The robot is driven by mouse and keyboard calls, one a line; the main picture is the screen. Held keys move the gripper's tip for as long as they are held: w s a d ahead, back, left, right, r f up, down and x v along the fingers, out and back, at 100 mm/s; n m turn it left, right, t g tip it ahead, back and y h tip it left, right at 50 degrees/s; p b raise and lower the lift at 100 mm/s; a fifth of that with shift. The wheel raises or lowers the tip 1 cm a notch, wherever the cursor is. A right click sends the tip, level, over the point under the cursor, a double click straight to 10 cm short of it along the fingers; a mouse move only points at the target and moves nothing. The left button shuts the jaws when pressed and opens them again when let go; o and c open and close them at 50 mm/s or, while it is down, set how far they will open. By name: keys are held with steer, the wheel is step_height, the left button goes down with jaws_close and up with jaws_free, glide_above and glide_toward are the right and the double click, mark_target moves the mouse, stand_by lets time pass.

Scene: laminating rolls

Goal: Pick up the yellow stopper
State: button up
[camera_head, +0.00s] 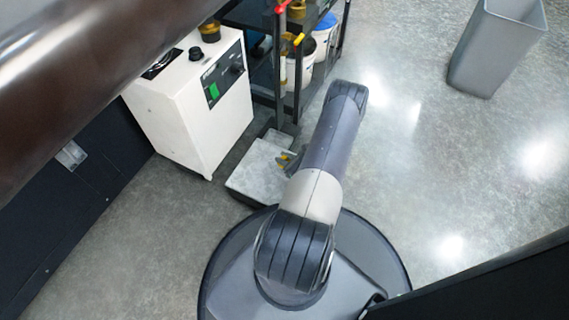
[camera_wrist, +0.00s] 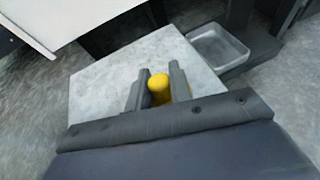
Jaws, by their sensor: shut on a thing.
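The yellow stopper (camera_wrist: 159,86) is between the two fingers of my gripper (camera_wrist: 158,88) in the wrist view, and the fingers are shut on it. Behind it in that view is a pale grey speckled platform (camera_wrist: 100,88). I cannot tell whether the stopper touches the platform. In the head view a small part of the stopper (camera_head: 284,157) shows beside my gripper (camera_head: 287,161), over the low platform (camera_head: 256,172). My arm hides part of the gripper there.
A white machine (camera_head: 200,110) with a green display stands left of the platform. A dark shelf rack (camera_head: 262,88) with buckets stands behind. A grey bin (camera_head: 495,45) is at upper right. A large dark roll (camera_head: 85,75) crosses the upper left.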

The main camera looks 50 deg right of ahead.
jaws_close()
